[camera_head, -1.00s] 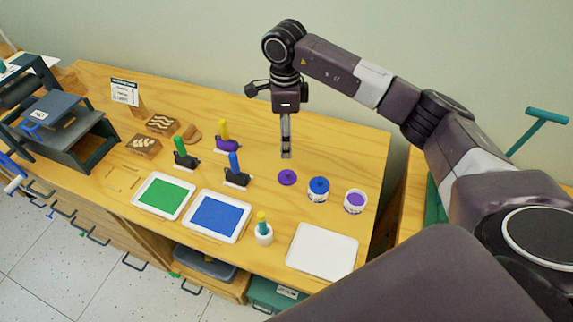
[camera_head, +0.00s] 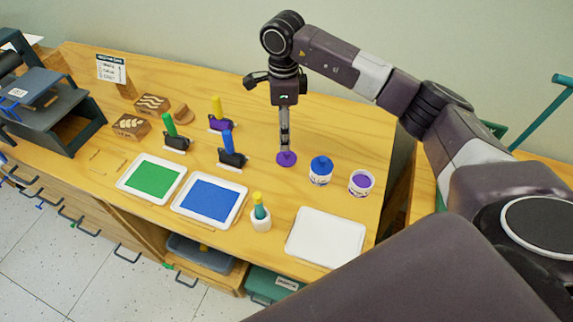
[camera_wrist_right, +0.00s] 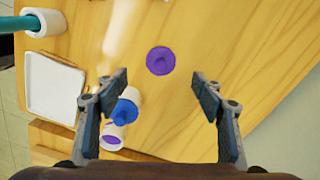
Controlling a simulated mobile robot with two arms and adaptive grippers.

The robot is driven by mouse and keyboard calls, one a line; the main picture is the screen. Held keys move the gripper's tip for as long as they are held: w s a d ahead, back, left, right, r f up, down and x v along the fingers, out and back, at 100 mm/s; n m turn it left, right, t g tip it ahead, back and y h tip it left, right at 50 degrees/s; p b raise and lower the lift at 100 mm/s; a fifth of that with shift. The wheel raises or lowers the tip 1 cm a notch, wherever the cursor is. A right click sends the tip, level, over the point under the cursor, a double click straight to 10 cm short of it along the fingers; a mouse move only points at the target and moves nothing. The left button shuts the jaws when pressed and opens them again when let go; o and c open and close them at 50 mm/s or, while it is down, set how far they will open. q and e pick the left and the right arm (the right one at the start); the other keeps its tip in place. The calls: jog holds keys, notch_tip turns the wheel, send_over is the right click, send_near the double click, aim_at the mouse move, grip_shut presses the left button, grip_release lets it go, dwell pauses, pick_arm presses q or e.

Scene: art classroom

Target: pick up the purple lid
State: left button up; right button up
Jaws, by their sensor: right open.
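The purple lid (camera_head: 287,159) lies flat on the wooden table, left of the blue-lidded jar (camera_head: 320,171). In the right wrist view the purple lid (camera_wrist_right: 160,61) shows ahead of the fingertips, near the middle between them, with a raised knob. My right gripper (camera_head: 285,148) points down above the lid in the head view, its tip overlapping the lid's far edge. In the wrist view my right gripper (camera_wrist_right: 160,85) is open and empty, its fingers wide apart. I cannot tell the exact height above the lid. My left gripper is not in view.
An open jar of purple paint (camera_head: 361,182) stands right of the blue-lidded jar, close to the lid. A white tray (camera_head: 325,237), a blue ink tray (camera_head: 209,200) and a cup with a yellow-topped tool (camera_head: 261,218) stand nearer the front. Bare table lies behind the lid.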

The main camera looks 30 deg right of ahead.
aim_at(286, 156)
notch_tip(286, 156, down, 2)
jog(key=shift+b, duration=0.4)
jog(key=f, duration=0.2)
jog(key=f+p, duration=0.1)
jog(key=f, duration=0.1)
jog(key=f+p, duration=0.1)
jog(key=f, duration=0.1)
jog(key=shift+d+f, duration=0.3)
jog(key=shift+f, duration=0.55)
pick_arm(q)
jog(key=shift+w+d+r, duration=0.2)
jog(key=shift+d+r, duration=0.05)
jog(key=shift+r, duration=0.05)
pick_arm(e)
jog(key=c, duration=0.9)
